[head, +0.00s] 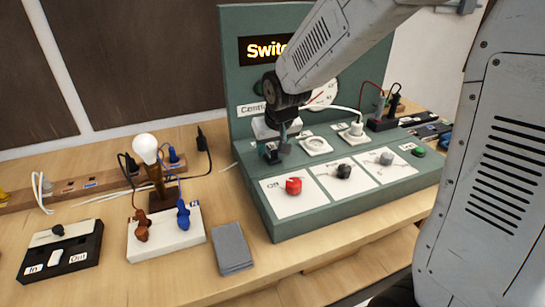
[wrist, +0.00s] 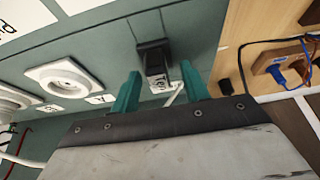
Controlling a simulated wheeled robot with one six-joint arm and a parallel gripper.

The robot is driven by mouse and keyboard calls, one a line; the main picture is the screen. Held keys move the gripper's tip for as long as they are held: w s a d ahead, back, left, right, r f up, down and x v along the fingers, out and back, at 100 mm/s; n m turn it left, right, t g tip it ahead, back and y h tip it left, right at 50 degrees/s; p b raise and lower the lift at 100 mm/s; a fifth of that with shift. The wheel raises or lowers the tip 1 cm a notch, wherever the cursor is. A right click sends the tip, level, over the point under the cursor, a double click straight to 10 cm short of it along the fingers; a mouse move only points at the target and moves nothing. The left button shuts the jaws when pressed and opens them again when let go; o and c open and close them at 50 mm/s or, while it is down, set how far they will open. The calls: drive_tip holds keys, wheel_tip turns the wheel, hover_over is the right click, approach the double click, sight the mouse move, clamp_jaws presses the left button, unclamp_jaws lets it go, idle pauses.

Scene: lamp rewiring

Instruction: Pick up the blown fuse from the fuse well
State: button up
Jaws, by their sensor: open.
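My gripper (wrist: 159,90) is open, its two teal fingers spread apart. In the wrist view a small dark block (wrist: 152,47) with a pale lower face sits on the green panel, ahead of and between the fingertips. It looks like the fuse well. A thin pale piece (wrist: 175,94) shows just below it, between the fingers; I cannot tell whether it is the blown fuse. No finger visibly touches the block. In the head view my gripper (head: 276,148) is low over the left part of the green console (head: 330,222), and hides the well there.
Round white sockets (wrist: 62,79) lie beside the well. The console front has a red knob (head: 293,186), a black knob (head: 344,171) and a grey knob (head: 386,158). A bulb (head: 146,148) on a stand, a black In/Out box (head: 62,255) and a grey block (head: 232,248) stand left.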

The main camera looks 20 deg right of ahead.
drive_tip(key=shift+w+f, duration=0.15)
drive_tip(key=shift+f, duration=0.2)
clamp_jaws()
drive_tip(key=shift+r, duration=0.1)
